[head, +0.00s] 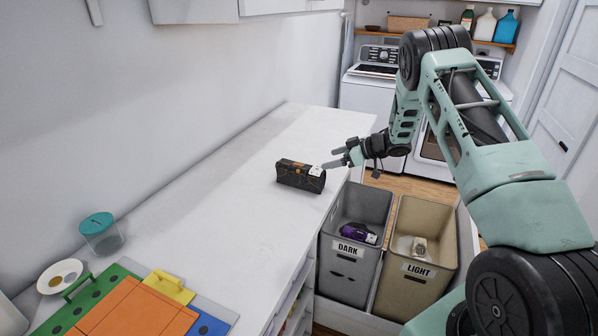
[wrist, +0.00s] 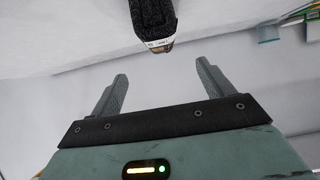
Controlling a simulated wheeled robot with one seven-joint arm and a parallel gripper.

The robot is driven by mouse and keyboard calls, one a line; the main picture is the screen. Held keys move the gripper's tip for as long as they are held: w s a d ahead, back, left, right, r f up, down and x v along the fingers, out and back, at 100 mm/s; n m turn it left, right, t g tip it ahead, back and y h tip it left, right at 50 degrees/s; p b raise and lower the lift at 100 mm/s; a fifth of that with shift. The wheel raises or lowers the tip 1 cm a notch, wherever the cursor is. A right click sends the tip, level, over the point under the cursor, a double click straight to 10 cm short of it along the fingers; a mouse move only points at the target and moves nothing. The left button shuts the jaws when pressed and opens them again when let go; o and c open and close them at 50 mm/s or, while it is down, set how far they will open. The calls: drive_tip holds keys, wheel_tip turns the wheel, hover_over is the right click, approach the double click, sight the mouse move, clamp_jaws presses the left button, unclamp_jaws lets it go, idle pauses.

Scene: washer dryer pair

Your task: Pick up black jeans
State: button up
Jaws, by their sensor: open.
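The black jeans (head: 300,176) lie folded into a compact block on the white counter, with an orange-brown patch on top and a white tag at the right end. My gripper (head: 330,158) is open and empty at the tagged right end of the jeans, its fingers pointing left towards them. In the wrist view the end of the jeans (wrist: 153,18) shows at the top, beyond and roughly between the two spread fingers of my gripper (wrist: 161,72). The jeans appear to be outside the jaws. Their far end is cut off in the wrist view.
A grey DARK bin (head: 347,280) with purple cloth and a beige LIGHT bin (head: 407,285) with pale cloth stand right of the counter (head: 235,205). A teal-lidded jar (head: 101,235), a plate (head: 60,276) and coloured boards are front left. The counter's middle is clear.

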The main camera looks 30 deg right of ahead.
sight(304, 166)
drive_tip(key=p+x, duration=0.2)
drive_tip(key=x, duration=0.4)
drive_tip(key=shift+w, duration=0.1)
drive_tip(key=shift+w+a+f+p, duration=0.2)
drive_tip(key=shift+w+a+p, duration=0.2)
drive_tip(key=shift+p, duration=0.15)
drive_tip(key=shift+p+x, duration=1.05)
drive_tip(key=shift+x, duration=1.05)
drive_tip(key=c, duration=1.5)
wheel_tip(304, 166, up, 9)
drive_tip(key=b, duration=0.4)
drive_tip(key=shift+r, duration=0.45)
drive_tip(key=shift+d, duration=0.1)
